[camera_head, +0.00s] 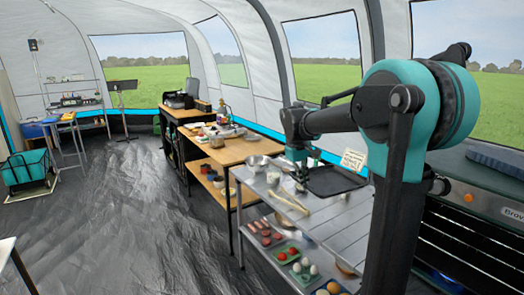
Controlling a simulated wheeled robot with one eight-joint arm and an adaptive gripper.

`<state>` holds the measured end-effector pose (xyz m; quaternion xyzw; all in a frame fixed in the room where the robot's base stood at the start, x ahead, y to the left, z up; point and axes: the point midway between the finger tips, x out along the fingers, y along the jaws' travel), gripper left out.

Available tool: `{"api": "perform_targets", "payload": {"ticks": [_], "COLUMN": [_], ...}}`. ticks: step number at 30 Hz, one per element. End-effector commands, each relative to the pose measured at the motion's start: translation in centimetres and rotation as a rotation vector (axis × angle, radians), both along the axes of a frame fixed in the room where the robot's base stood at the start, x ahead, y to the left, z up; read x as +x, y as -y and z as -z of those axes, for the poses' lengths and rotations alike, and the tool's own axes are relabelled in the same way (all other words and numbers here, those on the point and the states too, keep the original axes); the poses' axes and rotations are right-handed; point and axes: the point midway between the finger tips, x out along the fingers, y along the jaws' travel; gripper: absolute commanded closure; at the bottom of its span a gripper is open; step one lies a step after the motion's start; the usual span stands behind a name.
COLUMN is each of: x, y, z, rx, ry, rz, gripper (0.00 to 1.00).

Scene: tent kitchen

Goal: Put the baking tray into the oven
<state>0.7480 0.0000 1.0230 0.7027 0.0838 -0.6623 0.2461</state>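A flat dark baking tray (335,181) lies on the metal worktop at the far end of the steel table. My gripper (300,178) points down at the left edge of the tray, close to a metal bowl. It is small and dark in this view, so I cannot tell whether its fingers are open, shut or touching the tray. My arm reaches across the picture from the right. The oven (462,240) stands at the right, with a dark front crossed by light bars; my arm hides part of it.
The steel table (322,222) holds a metal bowl (257,163) and a wooden rolling pin (288,201). Its lower shelf carries sausages, tomatoes and eggs. Wooden tables (236,152) with cookware stand behind. A folded blue cloth (497,159) lies on the oven.

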Motion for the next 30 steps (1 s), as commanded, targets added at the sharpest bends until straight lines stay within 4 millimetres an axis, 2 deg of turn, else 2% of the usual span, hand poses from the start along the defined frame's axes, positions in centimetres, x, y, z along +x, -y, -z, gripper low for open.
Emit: {"api": "perform_targets", "payload": {"ticks": [11, 16, 21, 25, 30], "x": [3.4, 5.8, 7.3, 7.9, 8.1], "y": [1.3, 2.5, 3.5, 3.9, 4.1], "z": [3.6, 6.9, 9.6, 10.8, 11.2], "rx": [0.008, 0.006, -0.002, -0.007, -0.009], "ry": [-0.005, -0.005, -0.003, -0.001, 0.0], "rz": [0.278, 0.496, 0.675, 0.749, 0.778], "gripper": [1.0, 1.0, 1.0, 1.0, 1.0]}}
